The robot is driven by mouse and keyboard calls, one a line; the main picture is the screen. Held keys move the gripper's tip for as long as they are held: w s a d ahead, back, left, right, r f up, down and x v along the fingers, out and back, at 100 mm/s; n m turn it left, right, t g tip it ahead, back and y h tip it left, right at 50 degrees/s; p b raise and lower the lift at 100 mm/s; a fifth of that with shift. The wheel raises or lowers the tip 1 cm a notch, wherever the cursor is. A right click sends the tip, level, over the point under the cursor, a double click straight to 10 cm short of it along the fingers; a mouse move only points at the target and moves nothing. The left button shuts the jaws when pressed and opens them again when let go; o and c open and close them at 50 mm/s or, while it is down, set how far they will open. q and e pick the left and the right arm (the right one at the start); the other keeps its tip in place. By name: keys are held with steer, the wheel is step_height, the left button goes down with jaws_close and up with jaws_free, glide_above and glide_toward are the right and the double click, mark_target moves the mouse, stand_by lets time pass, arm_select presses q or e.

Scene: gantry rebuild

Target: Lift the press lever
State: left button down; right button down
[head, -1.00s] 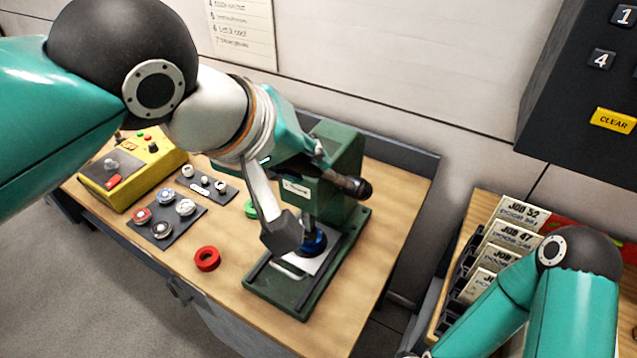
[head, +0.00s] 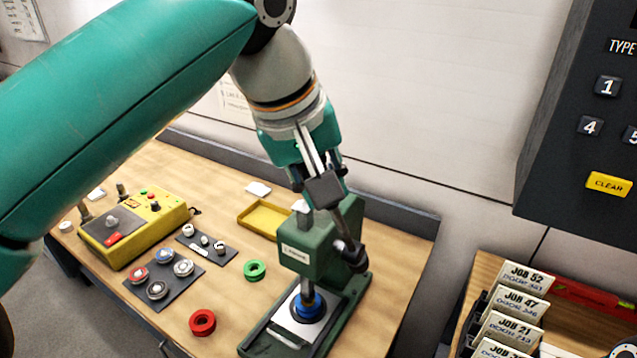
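The green arbor press (head: 304,252) stands on the right part of the wooden bench. Its lever (head: 352,256) shows as a dark rod with a black knob, slanting down at the right side of the press head. A blue round part (head: 308,305) sits under the ram on the press's light plate. My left gripper (head: 322,190) is above the press head, close to the lever's upper end. I cannot tell whether it touches the press or lever. Its fingers overlap in this view, so their opening is unclear.
A yellow control box (head: 135,228), a dark tray with several round parts (head: 165,280), a red ring (head: 202,322), a green ring (head: 254,269) and a yellow tray (head: 265,219) share the bench. A rack of job cards (head: 518,303) and a dark keypad panel (head: 585,130) are at the right.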

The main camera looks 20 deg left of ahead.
arm_select(q)
steer(key=shift+w+r, duration=0.15)
steer(key=shift+w, duration=0.05)
steer(key=c, duration=1.2)
jaws_free()
steer(key=shift+w, duration=0.1)
steer(key=shift+o, duration=1.4)
steer(key=shift+w+f, duration=0.2)
steer(key=shift+w, duration=0.1)
steer(key=shift+s+r, duration=0.15)
steer(key=shift+s, duration=0.2)
steer(key=shift+a+r, duration=0.1)
steer(key=shift+r, duration=0.45)
steer(key=shift+v, duration=3.05)
steer(key=shift+s+f, duration=0.1)
